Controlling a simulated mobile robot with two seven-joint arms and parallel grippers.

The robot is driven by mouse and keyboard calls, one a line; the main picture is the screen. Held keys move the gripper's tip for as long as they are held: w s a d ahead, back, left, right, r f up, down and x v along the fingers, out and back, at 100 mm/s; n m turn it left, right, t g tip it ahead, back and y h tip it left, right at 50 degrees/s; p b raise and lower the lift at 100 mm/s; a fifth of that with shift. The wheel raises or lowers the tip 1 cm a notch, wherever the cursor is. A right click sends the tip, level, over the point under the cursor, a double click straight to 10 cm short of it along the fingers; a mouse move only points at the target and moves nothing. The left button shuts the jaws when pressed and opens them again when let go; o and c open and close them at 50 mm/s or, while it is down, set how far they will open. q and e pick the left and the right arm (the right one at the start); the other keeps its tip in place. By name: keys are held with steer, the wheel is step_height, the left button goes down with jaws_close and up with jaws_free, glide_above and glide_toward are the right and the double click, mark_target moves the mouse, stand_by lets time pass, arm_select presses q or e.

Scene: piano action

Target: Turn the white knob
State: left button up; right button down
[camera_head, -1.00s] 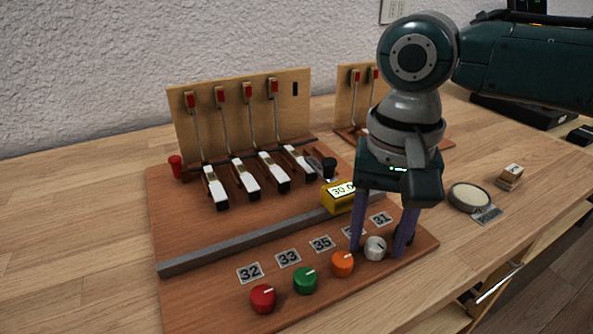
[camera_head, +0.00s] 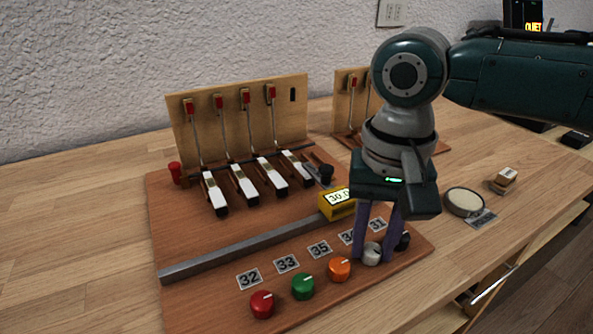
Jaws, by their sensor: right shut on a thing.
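The white knob (camera_head: 371,254) sits near the front right of the brown board, beside the orange knob (camera_head: 340,269). My right gripper (camera_head: 374,251) reaches down from above, and its two purple fingers are closed on the white knob from either side. A black knob (camera_head: 402,242) shows just right of the right finger. The red knob (camera_head: 262,304) and the green knob (camera_head: 303,286) stand further left in the same row. My left gripper is not in the view.
Number cards, such as 35 (camera_head: 320,249), lie behind the knobs. A yellow display box (camera_head: 338,203) stands behind the gripper, by a grey rail (camera_head: 245,249). White keys (camera_head: 243,184) and upright hammers stand further back. A round pad (camera_head: 464,202) lies to the right.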

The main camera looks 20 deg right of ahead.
mark_target(372, 248)
steer(key=n+p, duration=0.2)
steer(key=p, duration=0.1)
steer(key=shift+r, duration=0.25)
steer(key=n+p, duration=0.2)
steer(key=n, duration=0.1)
steer(key=shift+f, duration=0.15)
steer(key=shift+f+n+p, duration=0.1)
steer(key=shift+n+p, duration=0.4)
steer(key=shift+n, duration=0.7)
steer(key=c, duration=0.6)
jaws_free()
step_height(372, 248, up, 10)
steer(key=p, duration=0.2)
steer(key=shift+p, duration=0.3)
